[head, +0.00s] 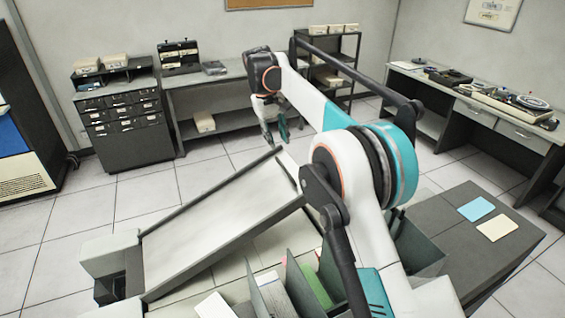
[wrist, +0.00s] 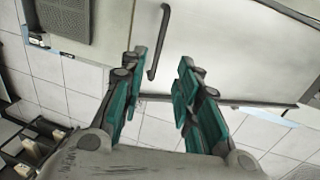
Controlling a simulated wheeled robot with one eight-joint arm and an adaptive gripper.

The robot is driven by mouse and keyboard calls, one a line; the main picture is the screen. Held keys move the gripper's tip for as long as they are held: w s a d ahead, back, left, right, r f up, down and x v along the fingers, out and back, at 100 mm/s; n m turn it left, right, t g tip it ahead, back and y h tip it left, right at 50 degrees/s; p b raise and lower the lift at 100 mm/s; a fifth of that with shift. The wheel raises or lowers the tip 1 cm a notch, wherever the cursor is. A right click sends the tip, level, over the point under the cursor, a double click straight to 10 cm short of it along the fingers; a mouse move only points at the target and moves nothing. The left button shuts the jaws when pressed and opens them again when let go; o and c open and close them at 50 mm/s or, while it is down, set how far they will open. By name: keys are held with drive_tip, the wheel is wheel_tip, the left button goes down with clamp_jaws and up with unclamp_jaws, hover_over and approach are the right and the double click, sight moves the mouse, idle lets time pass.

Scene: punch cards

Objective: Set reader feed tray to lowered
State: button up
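The reader feed tray (head: 215,225) is a pale flat panel with dark side rails, in the middle of the head view. It looks tilted, with its far right end raised above the pale machine body (head: 275,248). My arm hides part of its right side. My gripper (head: 276,130) is beyond the tray's far end, pointing down, with its teal fingers apart. In the wrist view my gripper (wrist: 162,62) is open and empty. A dark bent bar (wrist: 159,45) shows between the fingertips in the picture, against a pale panel (wrist: 230,50); I cannot tell its distance.
Upright dark dividers (head: 298,285) with cards stand at the front. A dark grey top (head: 450,225) at right holds a blue card (head: 476,209) and a cream card (head: 497,228). A drawer cabinet (head: 125,125) and a desk (head: 215,85) stand behind. Tiled floor is clear at left.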

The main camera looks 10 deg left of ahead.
sight(285, 168)
drive_tip(key=f, duration=0.4)
drive_tip(key=w+d+f, duration=0.1)
drive_tip(key=f, duration=0.2)
drive_tip(key=d+f, duration=0.1)
drive_tip(key=f, duration=0.3)
drive_tip(key=shift+w+f+p, duration=0.2)
drive_tip(key=shift+f+p, duration=0.1)
drive_tip(key=shift+p, duration=0.05)
clamp_jaws()
